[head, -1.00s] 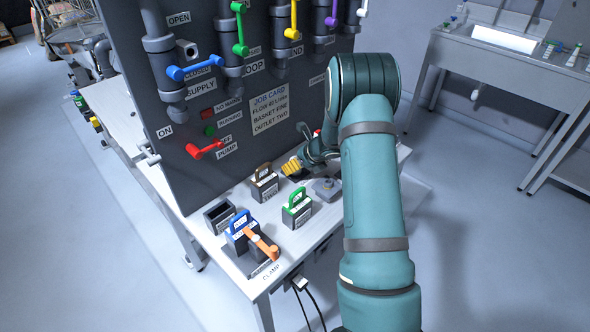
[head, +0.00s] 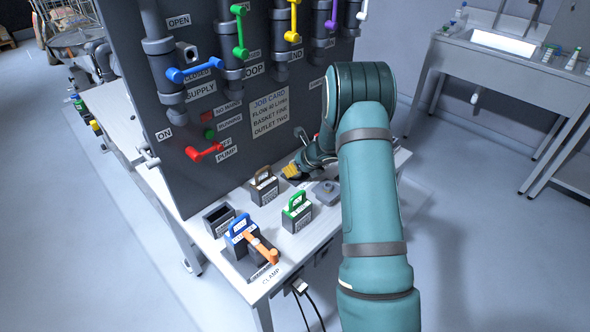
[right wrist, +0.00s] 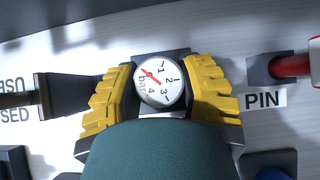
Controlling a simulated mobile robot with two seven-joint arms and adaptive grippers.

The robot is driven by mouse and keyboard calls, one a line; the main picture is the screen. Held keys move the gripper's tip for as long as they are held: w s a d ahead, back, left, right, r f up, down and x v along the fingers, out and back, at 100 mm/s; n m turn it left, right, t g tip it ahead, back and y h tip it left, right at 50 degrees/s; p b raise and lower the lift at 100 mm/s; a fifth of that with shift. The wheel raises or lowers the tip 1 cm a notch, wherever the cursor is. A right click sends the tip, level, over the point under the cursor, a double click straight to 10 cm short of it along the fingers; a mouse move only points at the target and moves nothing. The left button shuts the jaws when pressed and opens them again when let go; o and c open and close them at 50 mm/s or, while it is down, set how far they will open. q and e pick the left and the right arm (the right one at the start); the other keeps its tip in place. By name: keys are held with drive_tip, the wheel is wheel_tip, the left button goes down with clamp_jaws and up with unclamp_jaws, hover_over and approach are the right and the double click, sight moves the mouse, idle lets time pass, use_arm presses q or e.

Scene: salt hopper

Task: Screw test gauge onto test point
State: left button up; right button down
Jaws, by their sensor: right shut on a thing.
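The test gauge (right wrist: 160,82) has a round white dial with a red needle and shows in the right wrist view. My right gripper (right wrist: 163,86) has its yellow fingers shut on either side of the gauge. A dark square block (right wrist: 168,54) shows partly behind the gauge; I cannot tell whether they touch. In the head view my right gripper (head: 292,171) is low over the bench near the panel, and the gauge cannot be made out there. I cannot pick out the test point for certain. My left gripper is not in view.
A grey fitting (head: 327,191) sits close right of the gripper on the bench. Brown (head: 264,187), green (head: 297,212) and blue (head: 240,236) handled blocks stand nearer the front. A red pin (right wrist: 290,66) is beside the PIN label. The upright panel (head: 230,150) bounds the back.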

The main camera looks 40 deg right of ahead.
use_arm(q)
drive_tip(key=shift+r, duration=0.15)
use_arm(e)
drive_tip(key=shift+r, duration=0.2)
drive_tip(key=shift+r+p, duration=2.1)
drive_tip(key=shift+r, duration=0.2)
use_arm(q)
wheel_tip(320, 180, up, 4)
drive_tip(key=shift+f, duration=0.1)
